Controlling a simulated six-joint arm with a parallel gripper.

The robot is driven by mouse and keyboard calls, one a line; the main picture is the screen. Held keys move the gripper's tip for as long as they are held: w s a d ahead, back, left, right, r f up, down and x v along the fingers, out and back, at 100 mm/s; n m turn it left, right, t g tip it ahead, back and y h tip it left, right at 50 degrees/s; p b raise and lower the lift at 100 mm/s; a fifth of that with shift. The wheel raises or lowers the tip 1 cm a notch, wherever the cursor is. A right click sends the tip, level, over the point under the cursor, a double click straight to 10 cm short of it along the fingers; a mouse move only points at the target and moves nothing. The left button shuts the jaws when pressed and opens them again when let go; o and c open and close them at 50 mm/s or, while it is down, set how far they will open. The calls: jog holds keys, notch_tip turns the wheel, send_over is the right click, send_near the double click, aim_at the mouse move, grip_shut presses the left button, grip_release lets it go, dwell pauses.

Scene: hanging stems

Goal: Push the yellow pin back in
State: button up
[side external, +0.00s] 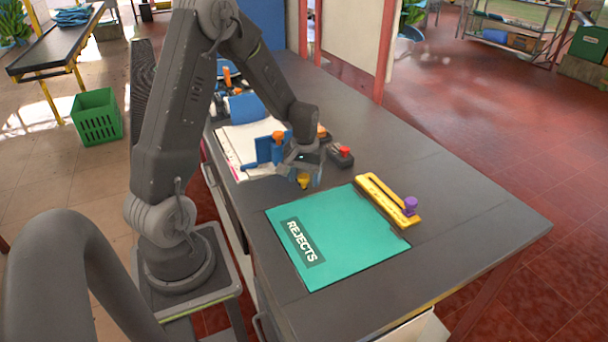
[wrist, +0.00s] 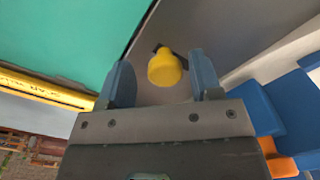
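The yellow pin (wrist: 165,68) has a rounded knob and shows between my two fingers in the wrist view, with a small gap on each side. In the side view the yellow pin (side external: 303,181) is just below my gripper, partly covered by it. My gripper (side external: 308,178) is open and points down at the table; its fingers also show in the wrist view (wrist: 162,80). What the pin sits in is mostly hidden; a small dark part shows behind the knob. I cannot tell how far the pin stands out.
A teal REJECTS mat (side external: 345,245) lies in front. A yellow slotted bar (side external: 380,195) with a purple knob (side external: 410,204) lies along its edge. A black box with a red button (side external: 341,155) and a blue block with orange parts (side external: 266,150) stand close by. The table's right end is clear.

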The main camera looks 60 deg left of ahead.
aim_at(305, 177)
jog(key=shift+a, duration=0.1)
notch_tip(305, 177, up, 14)
dwell(0.6)
jog(key=s+d+r+m+t, duration=0.2)
jog(key=s+d+r+m, duration=0.2)
jog(key=s+d, duration=0.3)
jog(key=s+d+r+m+t, duration=0.3)
jog(key=s+d+m, duration=0.2)
jog(key=d, duration=0.9)
jog(key=shift+s+r+t, duration=0.3)
jog(key=shift+s+r, duration=0.05)
jog(key=shift+s, duration=0.5)
dwell(0.6)
